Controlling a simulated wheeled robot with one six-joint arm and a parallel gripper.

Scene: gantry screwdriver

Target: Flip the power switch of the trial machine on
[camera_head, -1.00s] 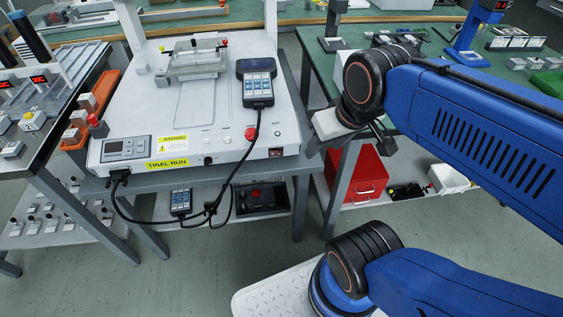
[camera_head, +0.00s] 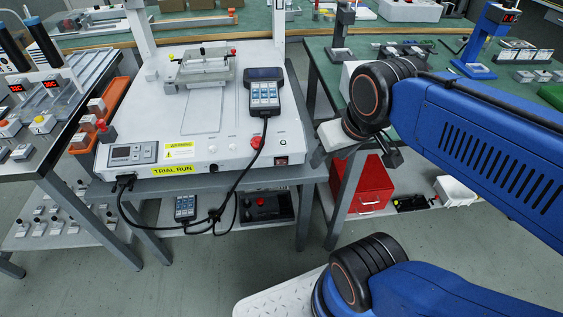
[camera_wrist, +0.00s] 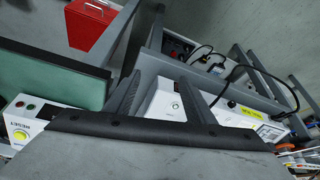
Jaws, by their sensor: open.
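The trial machine (camera_head: 135,172) is a white gantry unit with a yellow TRIAL RUN label, standing on a grey bench in the head view. Its power switch (camera_head: 281,160) is a small dark rocker with some red, low at the right end of the front face. Its position is too small to tell. My gripper (camera_head: 390,157) is to the right of the machine, apart from the switch and partly hidden by my wrist. In the wrist view my gripper (camera_wrist: 163,98) is open and empty, with a white machine corner (camera_wrist: 165,100) seen between the fingers.
A teach pendant (camera_head: 263,92) and a red emergency button (camera_head: 257,142) sit on the machine. Black cables hang in front of it. A red cabinet (camera_head: 372,188) stands under the green table (camera_head: 320,70) at right. The floor in front is clear.

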